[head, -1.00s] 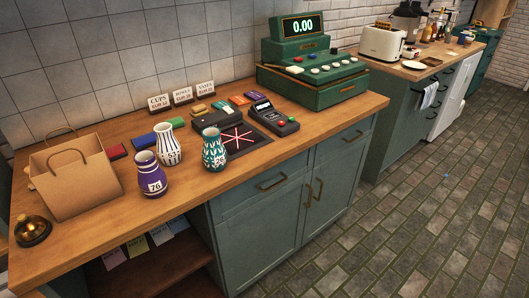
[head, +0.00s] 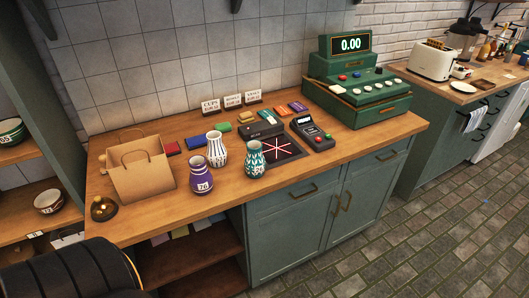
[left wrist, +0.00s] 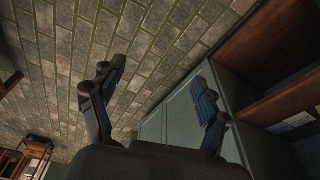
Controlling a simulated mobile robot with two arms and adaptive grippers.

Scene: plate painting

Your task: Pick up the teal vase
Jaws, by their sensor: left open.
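The teal vase (head: 255,160), white with a teal pattern, stands upright on the wooden counter (head: 225,203), at the left edge of the dark scanner pad (head: 283,151). A purple vase (head: 201,176) and a white vase with dark stripes (head: 216,149) stand to its left. My left gripper (left wrist: 160,95) is open and empty in the left wrist view, with the floor and the green cabinet beyond it. No vase shows there. In the head view only a dark part of my arm shows at the lower left. My right gripper is not in view.
A paper bag (head: 142,178) and a brass bell (head: 103,208) stand on the counter's left part. A card terminal (head: 312,133) and a green cash register (head: 360,85) stand to the right. Price signs (head: 232,101) stand behind. The counter's front strip is clear.

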